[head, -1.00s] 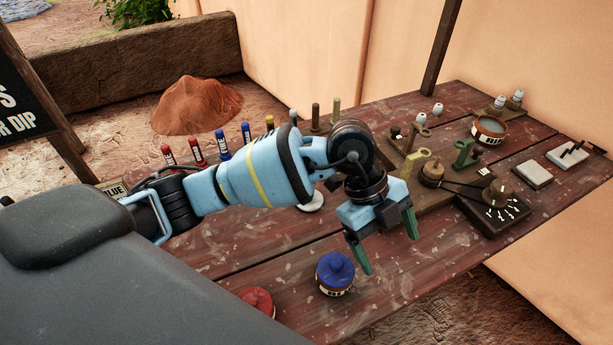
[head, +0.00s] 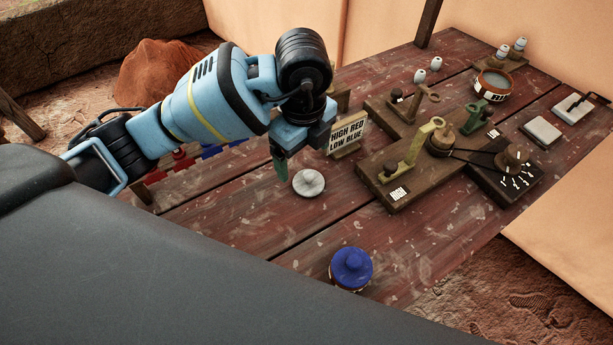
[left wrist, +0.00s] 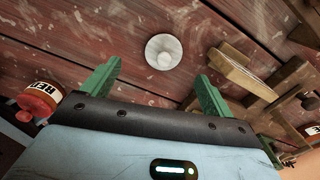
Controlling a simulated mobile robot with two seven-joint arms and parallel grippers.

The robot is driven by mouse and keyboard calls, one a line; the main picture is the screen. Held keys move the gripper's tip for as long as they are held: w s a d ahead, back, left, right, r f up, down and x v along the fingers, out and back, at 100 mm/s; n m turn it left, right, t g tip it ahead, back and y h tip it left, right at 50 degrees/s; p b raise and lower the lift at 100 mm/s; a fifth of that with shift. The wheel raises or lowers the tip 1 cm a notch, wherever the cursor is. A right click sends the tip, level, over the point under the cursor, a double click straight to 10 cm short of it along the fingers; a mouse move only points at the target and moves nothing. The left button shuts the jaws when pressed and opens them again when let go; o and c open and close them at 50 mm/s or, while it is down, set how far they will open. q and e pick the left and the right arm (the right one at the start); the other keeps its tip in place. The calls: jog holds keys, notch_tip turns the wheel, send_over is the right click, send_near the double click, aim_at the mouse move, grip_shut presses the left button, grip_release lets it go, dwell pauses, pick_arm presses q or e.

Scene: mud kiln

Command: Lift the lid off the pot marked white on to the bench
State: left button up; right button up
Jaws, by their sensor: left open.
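A round white lid (head: 308,182) with a small knob lies flat, apparently directly on the bench (head: 230,225). It also shows in the left wrist view (left wrist: 163,52), just beyond the fingertips. An open, lidless pot (head: 493,85) with pale contents stands at the back right; its label is too small to read. My left gripper (head: 281,168) is open and empty, pointing down just left of the lid in the head view. In the left wrist view its two green fingers (left wrist: 160,80) are spread apart with nothing between them. My right gripper is not in view.
A blue-lidded pot (head: 351,268) stands at the front edge. A red-lidded pot (left wrist: 40,103) shows in the left wrist view. A sign (head: 347,134) reading "HIGH RED LOW BLUE" stands close behind the lid. A wooden fixture (head: 395,190) fills the middle right.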

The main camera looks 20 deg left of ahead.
aim_at(309, 174)
pick_arm(q)
notch_tip(309, 174, down, 2)
jog(key=shift+f, duration=0.25)
jog(key=shift+w+d+f, duration=0.15)
jog(key=shift+d+f, duration=0.05)
jog(key=shift+f, duration=1.1)
jog(key=shift+w+d+f, duration=0.1)
jog(key=shift+d+f, duration=0.1)
jog(key=shift+f, duration=1.1)
jog(key=c, duration=1.1)
jog(key=shift+o, duration=0.2)
jog(key=shift+r, duration=0.1)
